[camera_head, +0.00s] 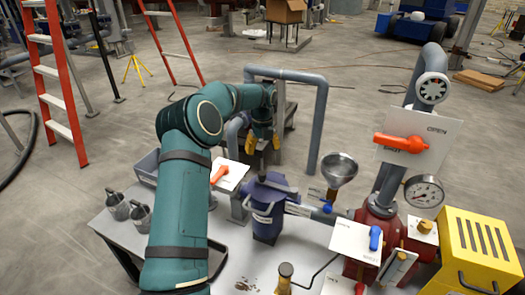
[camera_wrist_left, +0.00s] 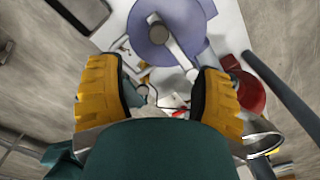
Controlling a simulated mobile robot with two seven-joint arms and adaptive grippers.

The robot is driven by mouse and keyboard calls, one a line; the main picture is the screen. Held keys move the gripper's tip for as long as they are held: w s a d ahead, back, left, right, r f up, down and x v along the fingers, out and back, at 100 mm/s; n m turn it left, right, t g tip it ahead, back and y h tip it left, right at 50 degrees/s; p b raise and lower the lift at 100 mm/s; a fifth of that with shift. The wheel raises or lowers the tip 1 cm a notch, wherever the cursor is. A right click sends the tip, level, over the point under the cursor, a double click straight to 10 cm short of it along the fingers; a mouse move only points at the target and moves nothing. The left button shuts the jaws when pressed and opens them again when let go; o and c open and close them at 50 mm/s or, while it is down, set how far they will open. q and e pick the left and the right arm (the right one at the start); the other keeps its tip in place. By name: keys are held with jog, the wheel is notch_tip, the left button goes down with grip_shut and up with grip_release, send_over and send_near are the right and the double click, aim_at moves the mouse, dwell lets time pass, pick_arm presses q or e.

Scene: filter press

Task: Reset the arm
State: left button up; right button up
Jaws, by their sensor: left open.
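My left arm, in green covers, comes up from the bottom left in the head view and bends over the table. Its gripper (camera_head: 264,146) points down above the purple-blue filter vessel (camera_head: 266,222). In the wrist view the two yellow fingers of the gripper (camera_wrist_left: 158,98) are spread wide apart with nothing between them. The vessel's round lid (camera_wrist_left: 155,35) with a grey bar across it lies beyond the fingers there. The gripper looks apart from the vessel. My right gripper is not in view.
The grey table (camera_head: 225,240) holds a funnel (camera_head: 340,170), a red valve body (camera_head: 378,218), an orange-handled valve (camera_head: 402,141), a pressure gauge (camera_head: 424,191) and a yellow box (camera_head: 480,250). Two metal cups (camera_head: 118,206) stand at left. A grey pipe frame (camera_head: 319,110) rises behind the gripper.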

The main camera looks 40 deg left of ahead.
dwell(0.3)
pick_arm(q)
jog(key=d+f+n, duration=0.1)
jog(key=d+f, duration=0.2)
jog(key=d+f+n+h, duration=0.1)
jog(key=d+f, duration=0.2)
jog(key=d+f+n+b, duration=0.1)
jog(key=d+f, duration=0.2)
jog(key=d, duration=0.1)
jog(key=shift+w+d+t, duration=0.1)
jog(key=shift+w+t, duration=0.2)
jog(key=shift+t, duration=0.1)
jog(key=s+d+f+n+h+b, duration=0.1)
jog(key=s+d+f+n+h, duration=0.1)
jog(key=s+d+f+n, duration=0.7)
jog(key=s+d+f+n+h+b, duration=0.15)
jog(key=s+d+f+n, duration=0.35)
jog(key=d, duration=0.8)
jog(key=s+d+f+n, duration=0.2)
jog(key=s+n, duration=0.2)
jog(key=s, duration=0.2)
jog(key=s+d+f+n+t+b, duration=0.1)
jog(key=s+d+f+n, duration=0.1)
jog(key=s+n, duration=0.3)
jog(key=shift+s+d+f+y+b, duration=0.15)
jog(key=shift+s+d+y+b, duration=0.2)
jog(key=shift+s, duration=0.3)
jog(key=shift+a, duration=0.1)
